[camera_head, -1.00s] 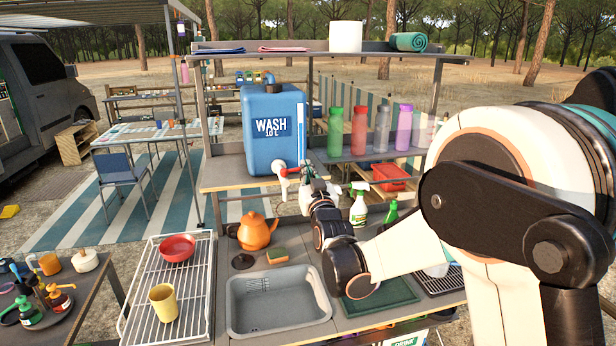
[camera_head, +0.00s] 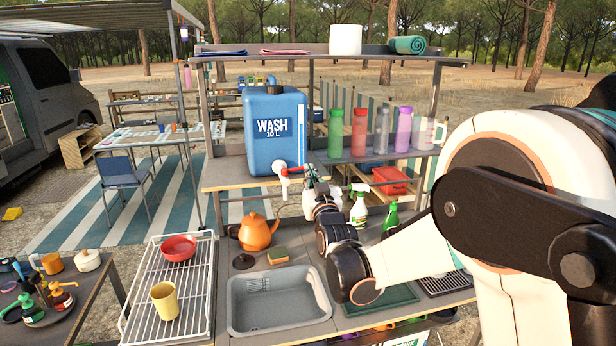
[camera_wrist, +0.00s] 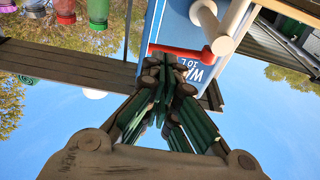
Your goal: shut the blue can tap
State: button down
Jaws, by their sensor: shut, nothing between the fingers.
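The blue can (camera_head: 275,108), marked "WASH 10 L", stands upright on the middle shelf. Its white tap (camera_head: 283,180) sticks out low on its front, with a red lever (camera_head: 296,169) pointing right in the head view. In the wrist view the red lever (camera_wrist: 182,51) lies across the picture, beside the white tap body (camera_wrist: 208,22). My gripper (camera_wrist: 168,72) is shut and empty, its fingertips close to the lever; I cannot tell whether they touch. In the head view my gripper (camera_head: 309,173) is just right of the tap, its fingers small and partly hidden.
A spray bottle (camera_head: 358,208) stands near my wrist. Several coloured bottles line the shelf right of the can. An orange kettle (camera_head: 258,232) and a grey basin (camera_head: 277,305) are below the tap. The space in front of the can is open.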

jog(key=s+d+f+m+g+h+b, duration=0.1)
jog(key=s+d+f+g, duration=0.3)
jog(key=s, duration=1)
jog(key=s+d+f+m+g+h+b, duration=0.1)
jog(key=s+d+f+g, duration=0.3)
jog(key=s+d, duration=0.7)
jog(key=s+d+f+m+g+h+b, duration=0.1)
jog(key=s+d+f, duration=0.6)
jog(key=s, duration=1.2)
jog(key=d+g+h+b, duration=0.1)
jog(key=g+h, duration=0.1)
jog(key=g, duration=0.1)
jog(key=shift+s+f+h+b, duration=0.15)
jog(key=shift+f+h+b, duration=0.15)
jog(key=shift+f, duration=0.1)
